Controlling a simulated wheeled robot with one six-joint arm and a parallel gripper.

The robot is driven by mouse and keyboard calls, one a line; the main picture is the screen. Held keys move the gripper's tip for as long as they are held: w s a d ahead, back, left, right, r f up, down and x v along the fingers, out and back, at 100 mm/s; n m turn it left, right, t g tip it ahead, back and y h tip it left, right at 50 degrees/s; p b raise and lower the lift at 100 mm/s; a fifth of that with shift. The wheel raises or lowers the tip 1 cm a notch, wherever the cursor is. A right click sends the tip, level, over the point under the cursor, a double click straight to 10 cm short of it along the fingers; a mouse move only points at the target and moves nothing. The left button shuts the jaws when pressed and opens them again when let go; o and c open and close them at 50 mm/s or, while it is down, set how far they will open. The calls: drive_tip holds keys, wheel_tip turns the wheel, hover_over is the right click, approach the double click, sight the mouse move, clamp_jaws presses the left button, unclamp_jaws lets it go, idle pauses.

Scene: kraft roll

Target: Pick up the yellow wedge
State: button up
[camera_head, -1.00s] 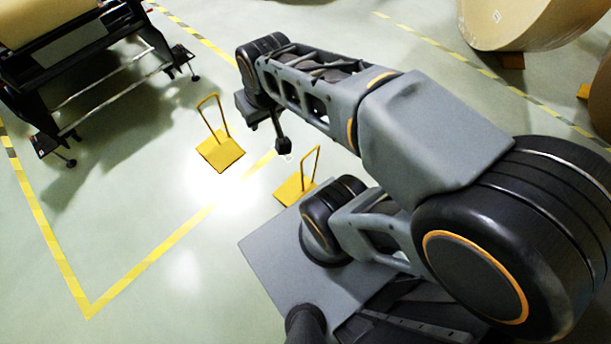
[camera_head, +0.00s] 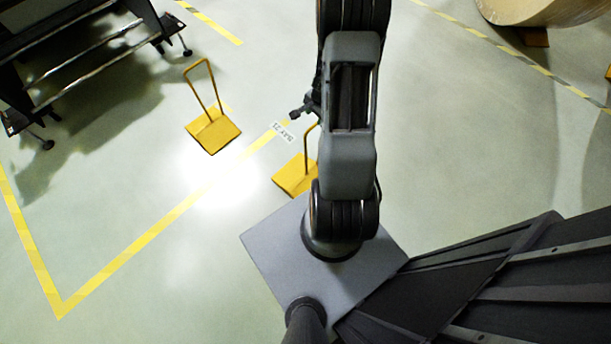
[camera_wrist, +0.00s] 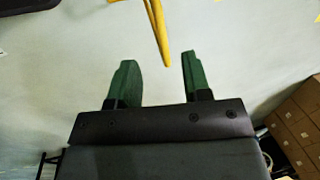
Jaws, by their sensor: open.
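Two yellow wedges with upright loop handles stand on the floor in the head view. One yellow wedge (camera_head: 213,131) is in the open at left. The other yellow wedge (camera_head: 292,178) is close to my base, its right part hidden behind my arm. In the wrist view a yellow bar (camera_wrist: 158,35), which looks like a wedge handle, comes down from the top edge, beyond my fingertips. My gripper (camera_wrist: 161,75) is open and empty, its two green fingers apart. In the head view my arm hides most of the gripper. I cannot tell which wedge the bar belongs to.
A dark machine frame (camera_head: 80,50) with feet stands at upper left. A large kraft roll (camera_head: 530,10) lies at upper right with a chock (camera_head: 534,37) under it. Yellow tape (camera_head: 150,240) marks the floor. Brown boxes (camera_wrist: 296,125) show at right in the wrist view.

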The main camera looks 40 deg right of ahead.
sight(312, 127)
drive_tip(key=f+b, duration=0.1)
drive_tip(key=f, duration=0.3)
drive_tip(key=w+f+b, duration=0.1)
drive_tip(key=f+b, duration=0.1)
drive_tip(key=f, duration=0.2)
drive_tip(key=w+f+b, duration=0.1)
drive_tip(key=f+b, duration=0.1)
drive_tip(key=f, duration=0.2)
drive_tip(key=shift+w+a+f, duration=0.15)
drive_tip(key=shift+a, duration=0.05)
clamp_jaws()
idle(1.2)
